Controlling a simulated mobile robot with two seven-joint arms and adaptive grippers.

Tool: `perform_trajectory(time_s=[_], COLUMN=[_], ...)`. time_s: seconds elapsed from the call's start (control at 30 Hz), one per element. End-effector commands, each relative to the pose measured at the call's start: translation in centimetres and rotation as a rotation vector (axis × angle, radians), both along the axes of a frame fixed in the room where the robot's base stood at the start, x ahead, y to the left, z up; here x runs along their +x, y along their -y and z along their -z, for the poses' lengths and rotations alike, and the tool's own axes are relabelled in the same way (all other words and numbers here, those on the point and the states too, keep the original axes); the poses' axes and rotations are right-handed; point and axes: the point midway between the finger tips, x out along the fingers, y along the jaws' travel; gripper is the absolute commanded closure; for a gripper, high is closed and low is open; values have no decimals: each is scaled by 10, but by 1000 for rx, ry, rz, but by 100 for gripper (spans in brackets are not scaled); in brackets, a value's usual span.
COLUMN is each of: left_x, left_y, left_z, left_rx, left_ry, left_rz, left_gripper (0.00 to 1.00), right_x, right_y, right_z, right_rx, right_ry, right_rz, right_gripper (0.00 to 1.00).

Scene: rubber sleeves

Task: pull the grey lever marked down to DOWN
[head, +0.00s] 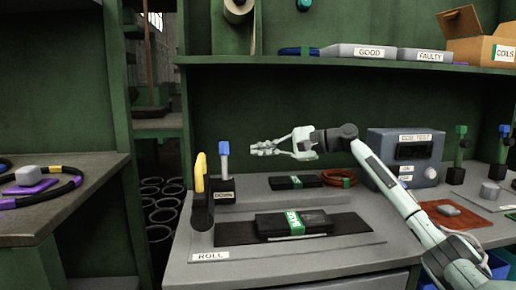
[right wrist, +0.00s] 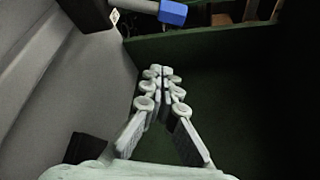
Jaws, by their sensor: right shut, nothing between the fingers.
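The lever is a grey shaft (head: 225,165) with a blue grip (head: 225,148), standing upright on a black base marked DOWN (head: 224,196) at the left of the bench. The blue grip also shows at the top of the right wrist view (right wrist: 173,13), with part of the grey shaft (right wrist: 136,4). My right gripper (head: 257,149) is shut and empty, its fingers pointing left at about grip height in the picture. In the right wrist view its fingertips (right wrist: 160,72) are apart from the grip, with a gap between. My left gripper is in neither view.
A yellow-handled black lever (head: 201,190) stands left of the grey one, near the ROLL label (head: 209,256). A dark package with a green band (head: 293,223) lies on the black mat (head: 235,233). A grey test box (head: 405,155) stands right. A shelf (head: 330,61) runs above.

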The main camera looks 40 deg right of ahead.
Motion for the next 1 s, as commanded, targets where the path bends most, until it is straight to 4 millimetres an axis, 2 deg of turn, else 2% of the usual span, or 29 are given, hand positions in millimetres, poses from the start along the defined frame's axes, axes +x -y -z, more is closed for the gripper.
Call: perform_trajectory(time_s=[0.1, 0.4, 0.5, 0.67, 1.0], left_x=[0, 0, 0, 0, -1], left_y=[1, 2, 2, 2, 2], left_z=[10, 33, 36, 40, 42], left_rx=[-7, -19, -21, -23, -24], left_ry=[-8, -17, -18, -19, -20], left_rz=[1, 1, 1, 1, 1], left_gripper=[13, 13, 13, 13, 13], right_x=[21, 65, 51, 39, 34], right_y=[-14, -42, -48, -58, -63], right_z=[1, 12, 9, 2, -2], right_rx=[4, 2, -5, -3, 2], right_ry=[3, 2, -1, -1, 0], right_rz=[-2, -2, 0, 1, 1], right_gripper=[100, 100, 100, 100, 100])
